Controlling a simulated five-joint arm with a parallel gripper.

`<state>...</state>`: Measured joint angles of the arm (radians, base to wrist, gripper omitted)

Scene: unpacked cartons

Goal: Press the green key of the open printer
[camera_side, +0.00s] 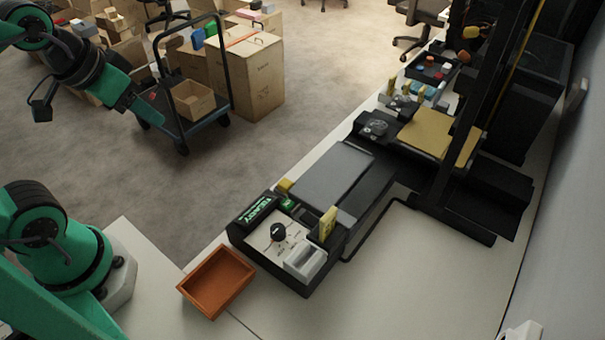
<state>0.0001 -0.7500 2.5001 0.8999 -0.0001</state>
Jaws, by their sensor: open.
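The open printer is a long black machine on the white table, with a grey flat panel (335,173) showing. At its near end a small display (259,209) shows green lettering. A small green key (288,203) sits just right of the display, with a yellow block (284,185) behind it. A white recess (275,238) in front holds a round black knob-like part and small bits. My gripper (153,115) is at the upper left, far from the key and apart from everything on the table. It is open, with its fingertips small in the view.
An orange-brown tray (216,282) stands at the table's front edge, left of the printer. A tall black frame and a gold plate (428,131) are further right. A yellow upright piece (328,223) stands near the key. A cart (190,122) with cartons is on the floor behind.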

